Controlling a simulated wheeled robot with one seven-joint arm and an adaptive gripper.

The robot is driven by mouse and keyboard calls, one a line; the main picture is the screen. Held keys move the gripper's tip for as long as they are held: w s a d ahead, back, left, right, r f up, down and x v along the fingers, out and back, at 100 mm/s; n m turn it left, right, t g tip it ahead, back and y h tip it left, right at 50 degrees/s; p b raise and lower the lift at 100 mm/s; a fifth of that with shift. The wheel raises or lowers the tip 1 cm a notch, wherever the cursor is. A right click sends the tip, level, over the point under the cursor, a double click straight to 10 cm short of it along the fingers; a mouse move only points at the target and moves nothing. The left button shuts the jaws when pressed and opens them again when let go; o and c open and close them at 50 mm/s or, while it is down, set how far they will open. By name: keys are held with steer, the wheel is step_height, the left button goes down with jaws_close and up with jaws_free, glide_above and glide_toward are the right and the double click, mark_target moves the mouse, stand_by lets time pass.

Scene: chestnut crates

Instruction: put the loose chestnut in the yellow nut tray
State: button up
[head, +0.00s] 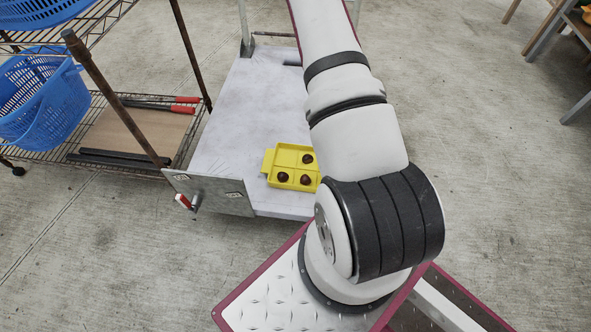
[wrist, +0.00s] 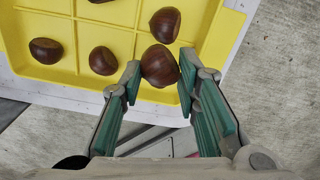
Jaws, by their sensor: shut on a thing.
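The yellow nut tray (head: 268,162) lies on the white-grey platform, partly hidden behind my arm; its rim also shows in the wrist view (wrist: 100,86). Brown chestnuts sit in its compartments, among them one at the left (wrist: 46,50), one beside it (wrist: 103,60) and one further back at the right (wrist: 165,24). My gripper (wrist: 158,76) is shut on the loose chestnut (wrist: 160,66), held between its two green-padded fingers. The held chestnut appears over the tray's near right part; its height above the tray is hard to tell. In the head view the gripper is hidden by my arm.
The platform (head: 235,110) has clear space behind and left of the tray. An upright plate (head: 215,195) stands at its near left end. A wire shelf (head: 135,135) with blue baskets (head: 42,100) stands to the left. Concrete floor is open at the right.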

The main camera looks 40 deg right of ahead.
mark_target(287, 160)
steer(key=w+a+p, duration=0.1)
steer(key=w, duration=0.2)
steer(key=w+a+p, duration=0.1)
steer(key=w, duration=0.1)
steer(key=w+a+p, duration=0.1)
steer(key=w+p, duration=0.1)
steer(key=w, duration=0.1)
steer(key=shift+w+f, duration=0.15)
steer(key=shift+w, duration=0.15)
steer(key=shift+w+a+f+p, duration=0.15)
steer(key=shift+w+p, duration=0.5)
steer(key=shift+p, duration=0.45)
steer(key=shift+w+a+f, duration=0.1)
steer(key=shift+w+a, duration=0.05)
steer(key=shift+w, duration=0.4)
steer(key=shift+w+a+f, duration=0.1)
steer(key=shift+w+a, duration=0.05)
steer(key=shift+w, duration=0.35)
steer(key=shift+w+a+f, duration=0.1)
steer(key=shift+w+a, duration=0.1)
steer(key=shift+w, duration=0.5)
steer(key=shift+w+a+f, duration=0.1)
steer(key=shift+w+a, duration=0.1)
steer(key=shift+w, duration=0.45)
steer(key=shift+w+f, duration=0.1)
steer(key=shift+f, duration=0.2)
steer(key=shift+f+b, duration=0.95)
steer(key=shift+f, duration=0.5)
steer(key=shift+f, duration=0.15)
